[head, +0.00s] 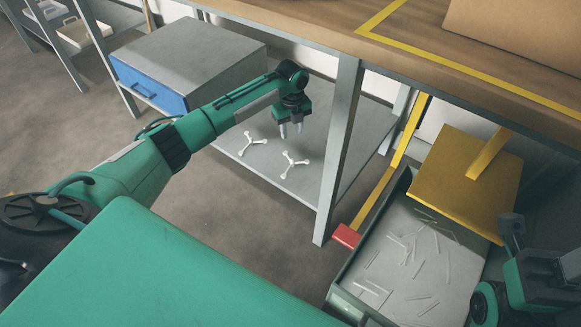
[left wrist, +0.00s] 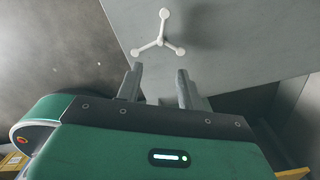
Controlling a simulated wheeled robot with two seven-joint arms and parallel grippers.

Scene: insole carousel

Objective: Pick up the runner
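Two white three-armed runners lie on the grey lower shelf (head: 330,122) under the bench in the head view. One runner (head: 251,142) is on the left and the other runner (head: 292,163) is nearer and to its right. My left gripper (head: 291,129) is open and empty, pointing down above the shelf, apart from both runners. In the left wrist view one runner (left wrist: 160,42) lies just beyond the open fingertips of the left gripper (left wrist: 159,80); which of the two it is I cannot tell. My right gripper (head: 511,228) is partly visible at the right edge, its finger state unclear.
A grey cabinet with a blue drawer (head: 150,84) stands left of the runners. A bench leg (head: 338,150) rises right of them, and the wooden bench top (head: 450,40) is above. A bin (head: 405,270) with several thin white pieces and a yellow lid (head: 465,180) stands at right.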

